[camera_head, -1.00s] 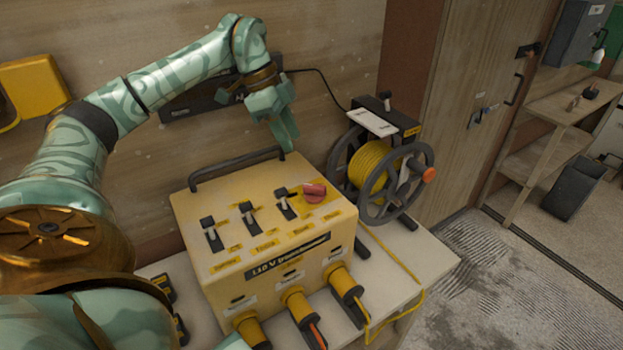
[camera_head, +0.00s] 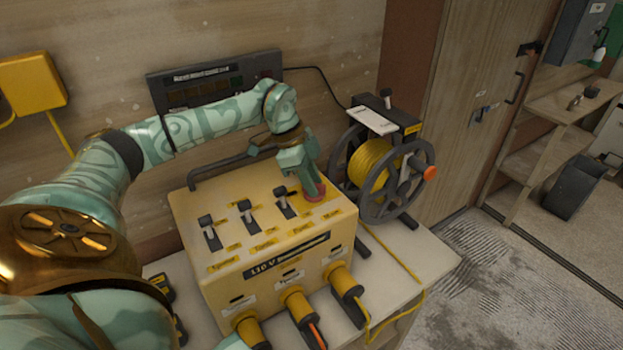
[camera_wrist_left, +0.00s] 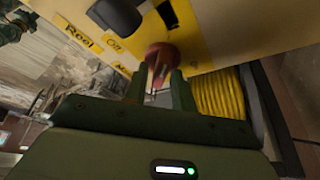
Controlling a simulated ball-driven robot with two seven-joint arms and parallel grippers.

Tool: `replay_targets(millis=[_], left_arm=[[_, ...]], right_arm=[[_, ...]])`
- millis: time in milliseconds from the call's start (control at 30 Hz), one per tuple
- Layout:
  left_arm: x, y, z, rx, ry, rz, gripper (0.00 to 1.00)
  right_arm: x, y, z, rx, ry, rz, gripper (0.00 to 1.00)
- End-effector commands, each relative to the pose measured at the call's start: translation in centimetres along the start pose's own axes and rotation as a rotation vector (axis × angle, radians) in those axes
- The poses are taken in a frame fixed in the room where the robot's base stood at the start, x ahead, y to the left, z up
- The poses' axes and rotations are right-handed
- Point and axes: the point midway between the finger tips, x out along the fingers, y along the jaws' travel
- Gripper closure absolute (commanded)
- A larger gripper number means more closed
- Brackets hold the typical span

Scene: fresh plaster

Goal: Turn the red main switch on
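The red main switch (camera_head: 317,197) is a rotary knob at the right end of the top of the yellow transformer box (camera_head: 290,240). In the head view my left gripper (camera_head: 314,188) points down onto it and hides most of it. In the left wrist view the red knob (camera_wrist_left: 159,56) sits at the tips of my left gripper (camera_wrist_left: 159,86). The fingers are apart, one on each side of the knob's grip; I cannot tell whether either touches it. My right gripper is not in view.
Several black toggle switches (camera_head: 247,212) stand left of the knob. A black carry handle (camera_head: 215,175) runs along the box's back edge. A cable reel (camera_head: 425,157) with yellow cable stands close on the right. Plugs (camera_head: 343,281) stick out of the front.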

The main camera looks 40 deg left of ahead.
Motion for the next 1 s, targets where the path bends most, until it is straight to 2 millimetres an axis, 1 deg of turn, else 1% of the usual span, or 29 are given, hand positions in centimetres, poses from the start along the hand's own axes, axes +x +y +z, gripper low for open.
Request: replay_targets(millis=[33,67,100,300,467,667,1000], left_arm=[[0.0,0.0,0.0,0.000,0.000,0.000,0.90],[0.0,0.0,0.0,0.000,0.000,0.000,0.98],[0.0,0.0,0.0,0.000,0.000,0.000,1.00],[-0.1,0.0,0.0,0.003,0.000,0.002,1.00],[-0.2,0.0,-0.1,0.031,0.000,0.014,1.00],[-0.4,-0.1,-0.2,0.127,0.000,0.053,1.00],[-0.5,-0.3,-0.3,0.402,0.000,0.167,1.00]], right_arm=[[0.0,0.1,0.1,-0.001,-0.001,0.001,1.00],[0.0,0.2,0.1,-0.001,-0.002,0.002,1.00],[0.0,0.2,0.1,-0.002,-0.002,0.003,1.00],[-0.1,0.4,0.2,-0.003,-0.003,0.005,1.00],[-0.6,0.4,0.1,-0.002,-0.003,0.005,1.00],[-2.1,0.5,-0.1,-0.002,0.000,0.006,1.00],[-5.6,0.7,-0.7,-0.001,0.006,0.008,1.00]])
